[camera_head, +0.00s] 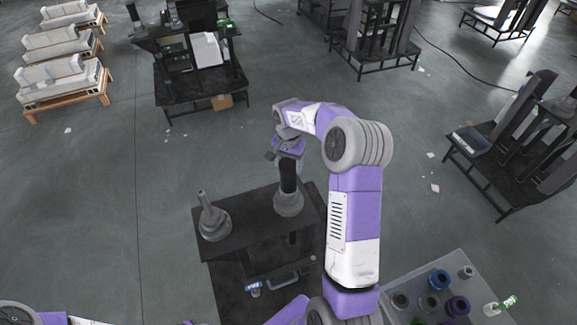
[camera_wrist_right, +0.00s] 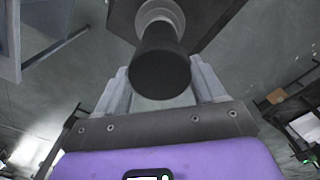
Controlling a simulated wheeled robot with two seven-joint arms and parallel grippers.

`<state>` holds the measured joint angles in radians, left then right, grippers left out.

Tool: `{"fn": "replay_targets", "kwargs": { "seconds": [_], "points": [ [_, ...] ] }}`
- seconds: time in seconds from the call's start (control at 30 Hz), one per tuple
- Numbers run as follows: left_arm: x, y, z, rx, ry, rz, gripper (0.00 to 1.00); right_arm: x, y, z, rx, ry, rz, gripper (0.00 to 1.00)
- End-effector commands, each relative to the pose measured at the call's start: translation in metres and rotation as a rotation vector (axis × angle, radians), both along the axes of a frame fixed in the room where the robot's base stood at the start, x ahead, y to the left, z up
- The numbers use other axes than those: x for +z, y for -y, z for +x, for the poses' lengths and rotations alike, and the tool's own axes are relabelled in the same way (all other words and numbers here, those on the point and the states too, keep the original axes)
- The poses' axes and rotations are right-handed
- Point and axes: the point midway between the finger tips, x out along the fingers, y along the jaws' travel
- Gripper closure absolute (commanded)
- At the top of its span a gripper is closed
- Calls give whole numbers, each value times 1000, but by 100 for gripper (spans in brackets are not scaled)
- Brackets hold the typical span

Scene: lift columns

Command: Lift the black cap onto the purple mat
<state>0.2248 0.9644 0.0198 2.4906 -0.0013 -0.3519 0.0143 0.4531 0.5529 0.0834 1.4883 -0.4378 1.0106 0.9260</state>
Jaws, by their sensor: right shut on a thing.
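The black cap (camera_head: 288,178) is a dark cylinder at the top of a grey flared column (camera_head: 289,205) on the dark table. My right gripper (camera_head: 288,163) reaches it from above and is shut on it. In the right wrist view the black cap (camera_wrist_right: 160,72) sits between the two grey fingers, with the grey column (camera_wrist_right: 160,12) in line beyond it. I cannot tell whether cap and column are separated. A second grey column (camera_head: 213,222) with a thin neck stands to the left, apart from the gripper. I see no purple mat. My left gripper is not in view.
The dark table (camera_head: 245,242) has bare top between the columns. A grey tray (camera_head: 455,262) at lower right holds several coloured rings and small parts. A green-labelled bottle (camera_head: 500,305) lies at its right. Dark racks stand farther off, with open floor between.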

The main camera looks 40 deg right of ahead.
Motion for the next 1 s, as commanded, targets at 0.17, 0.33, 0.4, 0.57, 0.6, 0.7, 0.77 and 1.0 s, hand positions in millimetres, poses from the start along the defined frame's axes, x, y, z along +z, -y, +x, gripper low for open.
{"fn": "replay_targets", "kwargs": {
  "seconds": [0.17,0.33,0.4,0.57,0.6,0.7,0.77,1.0],
  "points": [
    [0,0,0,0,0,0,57,4,0,1,-1,3,-1,67],
    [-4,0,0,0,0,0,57,28,0,1,0,7,-3,67],
    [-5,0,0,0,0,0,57,42,0,2,0,7,-3,67],
    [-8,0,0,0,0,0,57,74,0,1,-1,6,-3,67],
    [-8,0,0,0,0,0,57,80,0,1,0,5,-2,67],
    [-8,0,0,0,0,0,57,93,0,1,0,4,-1,67],
    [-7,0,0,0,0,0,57,98,0,0,0,1,0,67],
    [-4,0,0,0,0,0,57,105,0,0,0,1,0,67]
  ]
}}
